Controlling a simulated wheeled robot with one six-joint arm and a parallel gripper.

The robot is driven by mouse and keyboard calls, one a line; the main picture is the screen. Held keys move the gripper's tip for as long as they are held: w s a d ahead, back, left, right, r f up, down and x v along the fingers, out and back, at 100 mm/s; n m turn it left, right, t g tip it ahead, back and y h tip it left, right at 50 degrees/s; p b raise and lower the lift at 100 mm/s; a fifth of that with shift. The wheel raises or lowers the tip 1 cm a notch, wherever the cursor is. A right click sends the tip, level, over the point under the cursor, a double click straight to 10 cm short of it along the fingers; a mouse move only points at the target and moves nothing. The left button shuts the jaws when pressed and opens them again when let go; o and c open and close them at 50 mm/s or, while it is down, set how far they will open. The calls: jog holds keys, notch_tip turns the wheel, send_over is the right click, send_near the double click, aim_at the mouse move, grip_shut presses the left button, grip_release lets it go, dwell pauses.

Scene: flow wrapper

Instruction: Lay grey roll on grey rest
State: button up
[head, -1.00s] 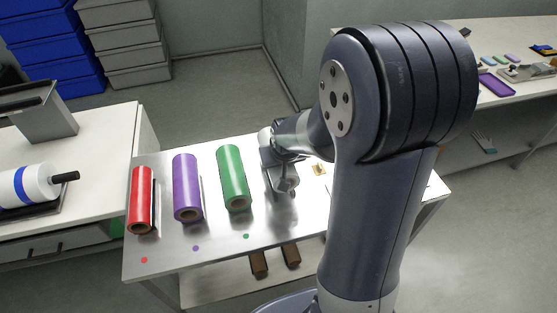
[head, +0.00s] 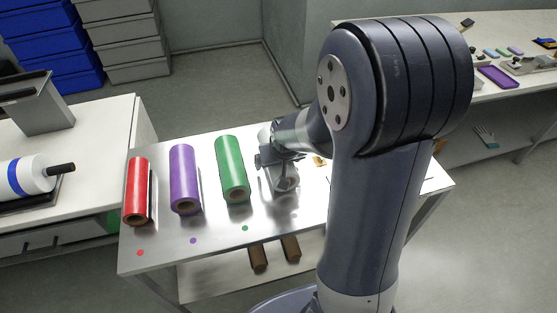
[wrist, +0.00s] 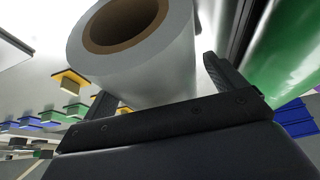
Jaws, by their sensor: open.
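The grey roll (wrist: 160,60) shows large in the wrist view, with its brown core end facing the camera. My gripper (wrist: 155,80) is open, with one dark finger on either side of the roll; I cannot tell whether they touch it. In the head view my gripper (head: 281,168) is over the table, just right of the green roll. The grey roll is mostly hidden there by my gripper. I cannot make out the grey rest in either view.
The green roll (head: 232,169), purple roll (head: 185,179) and red roll (head: 136,191) lie in a row on the table (head: 215,250), left of my gripper. The green roll is close at the right in the wrist view (wrist: 290,45). A white counter (head: 75,120) stands at the left.

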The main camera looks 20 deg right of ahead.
jog(key=p+v, duration=0.1)
jog(key=v, duration=1)
jog(key=shift+f, duration=0.1)
jog(key=b+x, duration=0.1)
jog(key=x, duration=0.9)
jog(key=shift+w+f, duration=0.1)
jog(key=shift+f, duration=0.2)
jog(key=shift+w+r+p, duration=0.1)
jog(key=shift+r+p, duration=0.75)
jog(key=shift+p, duration=0.05)
jog(key=shift+r+p, duration=0.45)
jog(key=shift+r, duration=0.25)
jog(key=shift+f, duration=0.15)
